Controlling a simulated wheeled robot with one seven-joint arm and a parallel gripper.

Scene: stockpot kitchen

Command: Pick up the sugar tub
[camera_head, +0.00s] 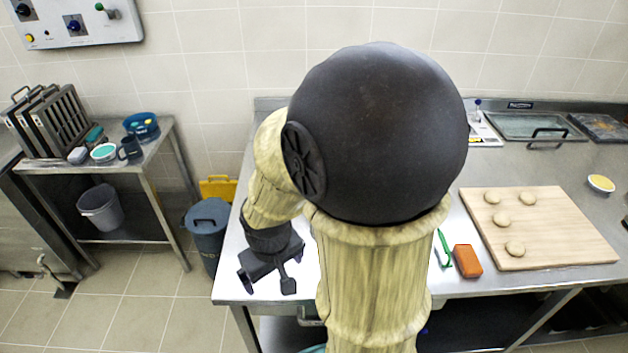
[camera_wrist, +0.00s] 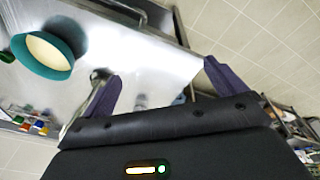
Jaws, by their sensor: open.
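My gripper (camera_head: 266,283) is open over the left end of the steel counter in the head view. Its two fingers stand apart with nothing between them in the wrist view (camera_wrist: 160,76). A round teal tub with a cream-coloured top (camera_wrist: 45,52) is at the upper left of the wrist view, apart from the fingers. No label is readable, so I cannot tell whether it is the sugar tub. My arm hides the middle of the counter in the head view.
The steel counter (camera_head: 540,165) carries a wooden board (camera_head: 560,235) with several dough pieces, an orange block (camera_head: 467,261) and a small yellow-topped bowl (camera_head: 600,184). A side table at left holds a blue tub (camera_head: 141,126) and a teal-rimmed bowl (camera_head: 103,152). A lidded bin (camera_head: 207,228) stands between.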

